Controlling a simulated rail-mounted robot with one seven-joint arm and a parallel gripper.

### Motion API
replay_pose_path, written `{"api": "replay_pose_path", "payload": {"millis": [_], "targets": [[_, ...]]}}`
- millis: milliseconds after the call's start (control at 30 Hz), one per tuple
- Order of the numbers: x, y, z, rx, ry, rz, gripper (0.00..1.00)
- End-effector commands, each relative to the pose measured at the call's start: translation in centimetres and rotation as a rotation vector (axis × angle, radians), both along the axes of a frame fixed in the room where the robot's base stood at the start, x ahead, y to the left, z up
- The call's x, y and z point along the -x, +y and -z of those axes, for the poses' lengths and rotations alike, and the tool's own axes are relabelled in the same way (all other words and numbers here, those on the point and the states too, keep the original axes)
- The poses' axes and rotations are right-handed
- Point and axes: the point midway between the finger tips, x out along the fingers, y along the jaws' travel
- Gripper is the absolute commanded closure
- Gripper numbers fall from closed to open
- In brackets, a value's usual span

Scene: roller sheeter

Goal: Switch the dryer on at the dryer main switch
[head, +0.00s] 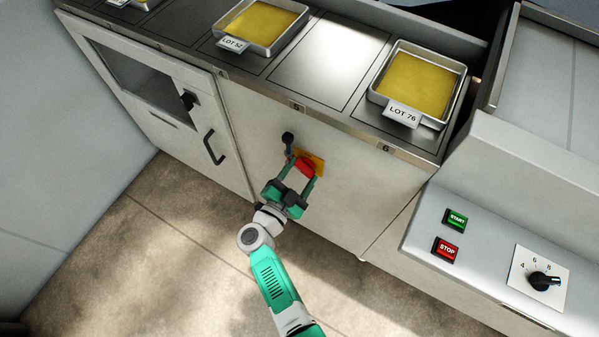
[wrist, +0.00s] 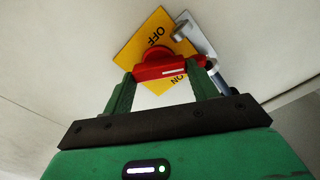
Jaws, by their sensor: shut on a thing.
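The dryer main switch is a red rotary handle (head: 304,167) on a yellow plate (head: 318,161), on the front of the cabinet below the counter. In the wrist view the red handle (wrist: 168,68) lies across the picture, between the words OFF and ON on the yellow plate (wrist: 144,38). My gripper (head: 302,173) is at the switch. In the wrist view its green fingers (wrist: 167,76) are shut on the two ends of the handle. I cannot tell which word the handle points to.
A black knob (head: 288,138) with a metal fitting sits beside the switch. A cabinet door with a black handle (head: 215,147) is on the left. Trays LOT 52 (head: 259,45) and LOT 76 (head: 377,97) stand on the counter. START (head: 456,219) and STOP (head: 446,249) buttons are at right.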

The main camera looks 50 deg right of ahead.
Motion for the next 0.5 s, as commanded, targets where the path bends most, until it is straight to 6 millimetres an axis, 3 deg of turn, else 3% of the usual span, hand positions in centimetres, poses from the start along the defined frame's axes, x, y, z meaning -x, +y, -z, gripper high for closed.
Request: {"api": "replay_pose_path", "payload": {"millis": [500], "targets": [[0.11,0.00,0.26,-0.117,-0.473,-0.002,0.65]]}}
